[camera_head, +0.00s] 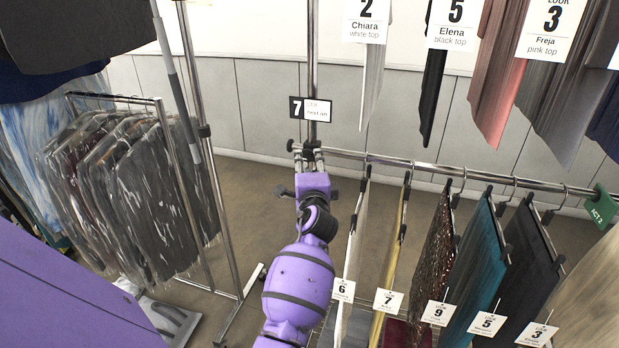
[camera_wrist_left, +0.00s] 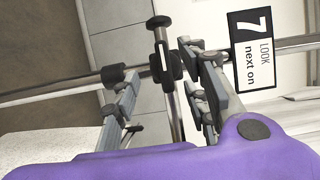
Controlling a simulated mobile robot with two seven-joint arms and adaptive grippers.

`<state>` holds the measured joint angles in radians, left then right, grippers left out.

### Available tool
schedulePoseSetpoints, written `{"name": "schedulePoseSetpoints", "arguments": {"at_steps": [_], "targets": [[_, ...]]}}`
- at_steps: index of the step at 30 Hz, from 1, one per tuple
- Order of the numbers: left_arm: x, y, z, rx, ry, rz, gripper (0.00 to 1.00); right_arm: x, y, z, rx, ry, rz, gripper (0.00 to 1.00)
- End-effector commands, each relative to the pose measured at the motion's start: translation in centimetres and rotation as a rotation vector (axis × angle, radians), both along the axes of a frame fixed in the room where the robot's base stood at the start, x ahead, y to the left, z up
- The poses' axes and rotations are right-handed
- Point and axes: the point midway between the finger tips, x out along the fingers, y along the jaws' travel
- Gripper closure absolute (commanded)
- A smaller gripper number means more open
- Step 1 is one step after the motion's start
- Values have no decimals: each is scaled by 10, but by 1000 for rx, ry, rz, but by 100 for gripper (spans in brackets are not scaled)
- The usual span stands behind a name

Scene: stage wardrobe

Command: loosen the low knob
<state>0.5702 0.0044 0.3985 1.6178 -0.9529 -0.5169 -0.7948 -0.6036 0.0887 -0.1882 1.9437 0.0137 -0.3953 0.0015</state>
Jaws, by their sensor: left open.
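The low knob (camera_head: 290,145) is small and black, and sticks out to the left of the post where the lower rail meets it. In the left wrist view the black round knob (camera_wrist_left: 158,22) sits on a short metal stem above a black clamp (camera_wrist_left: 166,66). My left gripper (camera_head: 311,155) is in front of this joint in the head view. In the left wrist view its two fingers (camera_wrist_left: 163,95) are spread apart with nothing between them; the knob appears beyond the fingertips. I cannot tell the exact gap. My right gripper is in neither view.
A sign with a 7 (camera_head: 311,109) is on the post just above the joint. Tagged garments hang from the lower rail (camera_head: 450,170) to the right. More garments hang above. A rack of covered clothes (camera_head: 130,190) stands at left, with a slanted stand pole (camera_head: 205,150) nearer.

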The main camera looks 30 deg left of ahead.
Motion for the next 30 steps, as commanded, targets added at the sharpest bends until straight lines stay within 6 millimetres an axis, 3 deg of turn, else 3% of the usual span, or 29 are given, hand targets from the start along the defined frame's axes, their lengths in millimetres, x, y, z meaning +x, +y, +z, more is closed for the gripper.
{"name": "schedulePoseSetpoints", "arguments": {"at_steps": [6, 13, 18, 30], "targets": [[-40, -28, -1, -2, 0, 0, 59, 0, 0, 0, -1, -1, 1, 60], [-71, -50, 0, -1, 0, 1, 59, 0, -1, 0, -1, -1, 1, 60], [-80, -56, 1, -1, 0, 2, 59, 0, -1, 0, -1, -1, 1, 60], [-81, -57, 1, -1, -1, 2, 59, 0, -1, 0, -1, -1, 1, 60]]}}
